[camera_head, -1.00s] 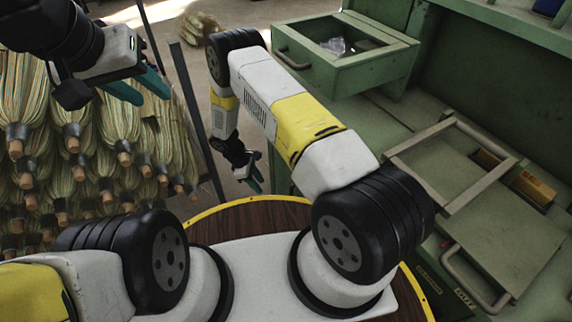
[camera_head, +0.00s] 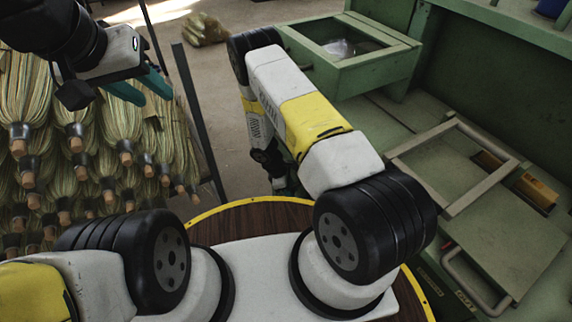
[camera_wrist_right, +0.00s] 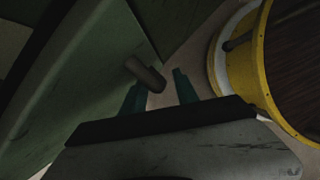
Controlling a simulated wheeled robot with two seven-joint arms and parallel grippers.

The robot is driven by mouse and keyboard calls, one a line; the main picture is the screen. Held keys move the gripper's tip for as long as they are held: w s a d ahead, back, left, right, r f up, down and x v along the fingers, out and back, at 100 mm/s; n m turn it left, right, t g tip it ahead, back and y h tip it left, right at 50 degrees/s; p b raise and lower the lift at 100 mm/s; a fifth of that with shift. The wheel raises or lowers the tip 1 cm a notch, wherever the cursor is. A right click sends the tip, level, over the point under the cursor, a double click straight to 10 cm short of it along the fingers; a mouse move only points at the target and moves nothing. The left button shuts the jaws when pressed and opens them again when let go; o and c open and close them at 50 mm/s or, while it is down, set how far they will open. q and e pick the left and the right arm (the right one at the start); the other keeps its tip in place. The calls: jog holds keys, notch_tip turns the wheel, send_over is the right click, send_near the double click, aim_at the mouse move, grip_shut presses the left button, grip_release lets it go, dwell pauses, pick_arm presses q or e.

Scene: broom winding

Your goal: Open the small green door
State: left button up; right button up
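The small green door seems to be the dark green panel (camera_wrist_right: 85,85) that fills the left of the right wrist view. A short rounded handle (camera_wrist_right: 146,74) sticks out from it. My right gripper (camera_wrist_right: 160,93) is open, its two teal fingers apart, with the handle's end just ahead of and between the fingertips. I cannot tell whether they touch. In the head view my right gripper (camera_head: 281,184) is mostly hidden behind my own forearm, low beside the green workbench. My left gripper (camera_head: 141,88) is open and empty above the brooms.
Several brooms (camera_head: 70,140) stand at left, by a dark post (camera_head: 200,120). A straw bundle (camera_head: 206,30) lies on the floor behind.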

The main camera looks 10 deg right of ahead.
jog(key=shift+d+f, duration=0.1)
jog(key=shift+f, duration=0.05)
jog(key=shift+c, duration=0.5)
grip_shut()
dwell(0.9)
